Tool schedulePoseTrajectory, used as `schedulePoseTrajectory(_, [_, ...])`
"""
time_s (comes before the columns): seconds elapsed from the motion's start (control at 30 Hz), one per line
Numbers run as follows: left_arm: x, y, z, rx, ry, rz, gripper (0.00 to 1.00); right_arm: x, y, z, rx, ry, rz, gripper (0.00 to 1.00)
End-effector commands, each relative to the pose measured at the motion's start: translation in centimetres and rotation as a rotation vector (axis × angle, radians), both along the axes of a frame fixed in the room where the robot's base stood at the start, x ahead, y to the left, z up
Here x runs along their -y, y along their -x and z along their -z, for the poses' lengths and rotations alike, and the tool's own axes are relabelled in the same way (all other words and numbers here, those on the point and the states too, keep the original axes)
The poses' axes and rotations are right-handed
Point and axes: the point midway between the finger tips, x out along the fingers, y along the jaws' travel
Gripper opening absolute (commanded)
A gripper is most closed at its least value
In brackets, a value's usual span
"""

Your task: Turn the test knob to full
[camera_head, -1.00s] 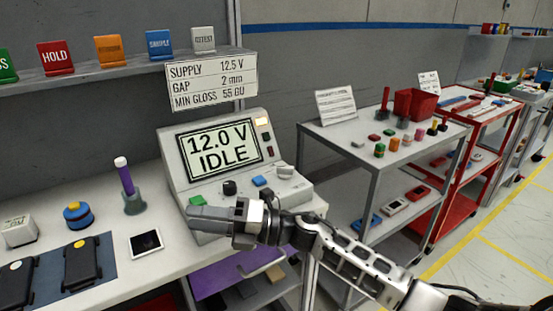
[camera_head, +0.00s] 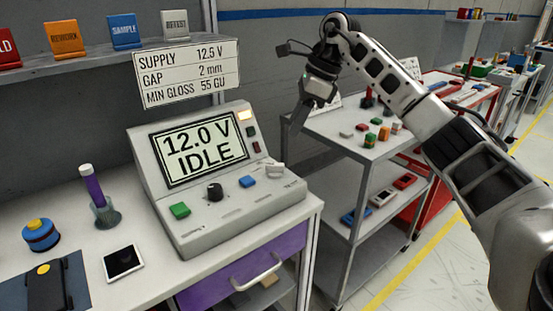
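The test console (camera_head: 190,228) stands on the white bench, and its screen (camera_head: 198,148) reads "12.0 V IDLE". On its sloped panel are a green button (camera_head: 180,210), a black round knob (camera_head: 215,192), a blue button (camera_head: 247,181) and a pale grey knob (camera_head: 275,171) at the right. The labels by the knobs are too small to read. My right gripper (camera_head: 297,120) is raised to the right of the console, clear of the knobs, fingers pointing down. I see it side-on, so its opening is unclear. My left gripper is not in view.
A sign (camera_head: 188,74) above the console reads supply 12.5 V, gap 2 mm, min gloss 55 GU. A purple drawer (camera_head: 235,278) is below. A purple-handled tool (camera_head: 93,187) stands left. A grey cart (camera_head: 350,165) with small parts stands right, behind my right arm.

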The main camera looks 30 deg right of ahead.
Motion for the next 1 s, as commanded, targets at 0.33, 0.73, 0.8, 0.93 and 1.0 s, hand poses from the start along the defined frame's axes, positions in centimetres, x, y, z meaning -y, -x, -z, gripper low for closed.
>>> schedulePoseTrajectory(0.33, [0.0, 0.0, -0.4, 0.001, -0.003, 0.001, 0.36, -2.4, -1.6, 7.0, -0.004, -0.003, 0.0, 0.36])
schedulePoseTrajectory(0.73, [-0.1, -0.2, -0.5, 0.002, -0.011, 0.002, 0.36, -3.5, -2.5, 10.3, 0.001, -0.002, 0.001, 0.36])
schedulePoseTrajectory(0.8, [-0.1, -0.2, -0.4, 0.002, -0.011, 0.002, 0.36, -3.5, -2.5, 10.3, 0.001, -0.002, 0.001, 0.36])
schedulePoseTrajectory(0.93, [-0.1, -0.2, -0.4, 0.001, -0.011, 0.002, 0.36, -3.5, -2.5, 10.3, 0.001, -0.002, 0.001, 0.36])
schedulePoseTrajectory(1.0, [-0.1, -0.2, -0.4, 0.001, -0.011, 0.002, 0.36, -3.5, -2.5, 10.3, 0.001, -0.002, 0.001, 0.25])
